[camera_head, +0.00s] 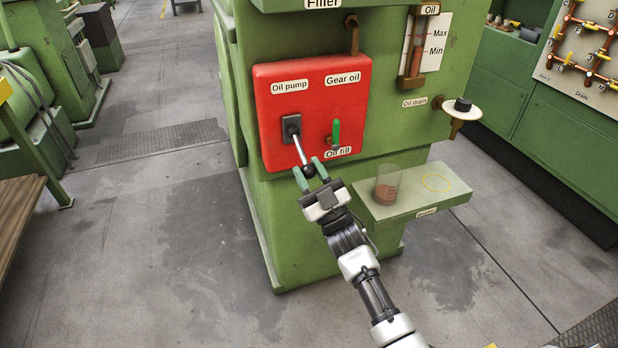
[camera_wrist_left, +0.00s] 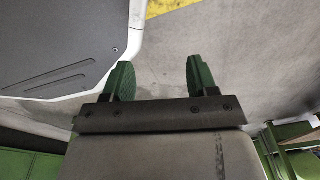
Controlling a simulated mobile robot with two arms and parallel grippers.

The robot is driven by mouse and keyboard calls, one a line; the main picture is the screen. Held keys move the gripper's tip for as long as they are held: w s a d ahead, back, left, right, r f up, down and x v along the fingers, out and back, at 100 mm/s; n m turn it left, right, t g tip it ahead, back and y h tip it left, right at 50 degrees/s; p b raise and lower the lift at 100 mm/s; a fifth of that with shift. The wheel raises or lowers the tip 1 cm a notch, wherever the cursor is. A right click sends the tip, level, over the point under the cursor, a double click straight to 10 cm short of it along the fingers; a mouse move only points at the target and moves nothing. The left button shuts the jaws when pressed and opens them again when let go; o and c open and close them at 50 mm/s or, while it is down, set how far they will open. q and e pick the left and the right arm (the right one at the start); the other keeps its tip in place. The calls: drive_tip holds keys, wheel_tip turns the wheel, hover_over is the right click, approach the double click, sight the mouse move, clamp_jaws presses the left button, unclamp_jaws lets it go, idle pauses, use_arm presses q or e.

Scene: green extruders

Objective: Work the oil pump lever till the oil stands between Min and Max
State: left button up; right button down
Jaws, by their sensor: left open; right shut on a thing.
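The oil pump lever (camera_head: 299,148) is a thin metal rod with a dark knob, on the red panel (camera_head: 262,95) under the "Oil pump" label. It slants down and to the right. My right gripper (camera_head: 310,172) is shut on the knob at its lower end. The oil gauge (camera_head: 414,50) is a vertical tube beside the Max and Min marks at the upper right. Reddish-brown shows in its lower part, but the exact oil level is too small to tell. My left gripper (camera_wrist_left: 155,80) is open and empty above the floor in the left wrist view; the head view does not show it.
A green oil fill handle (camera_head: 336,132) sits on the panel right of the lever. A clear beaker (camera_head: 387,186) with brown liquid stands on the green shelf (camera_head: 415,207) beside my right arm. An oil drain valve (camera_head: 462,106) juts out at right.

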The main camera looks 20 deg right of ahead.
drive_tip(key=f+n+b, duration=0.1)
drive_tip(key=b, duration=0.2)
drive_tip(key=shift+w+f+t+y, duration=0.1)
drive_tip(key=shift+w+t+y, duration=0.1)
drive_tip(key=shift+t+y, duration=0.2)
use_arm(q)
drive_tip(key=w+d+r, duration=0.1)
drive_tip(key=w+r, duration=0.7)
drive_tip(key=r, duration=0.1)
drive_tip(key=shift+d+r+t, duration=0.2)
drive_tip(key=shift+r+t, duration=0.1)
drive_tip(key=shift+t, duration=0.1)
drive_tip(key=shift+w, duration=0.1)
use_arm(e)
drive_tip(key=c, duration=0.8)
unclamp_jaws()
use_arm(q)
drive_tip(key=r, duration=0.1)
drive_tip(key=r+b, duration=0.1)
drive_tip(key=shift+w+r, duration=0.3)
drive_tip(key=shift+r, duration=0.1)
use_arm(e)
drive_tip(key=v, duration=1)
drive_tip(key=shift+s+d+f, duration=0.15)
drive_tip(key=shift+s+f, duration=0.05)
drive_tip(key=shift+f, duration=0.1)
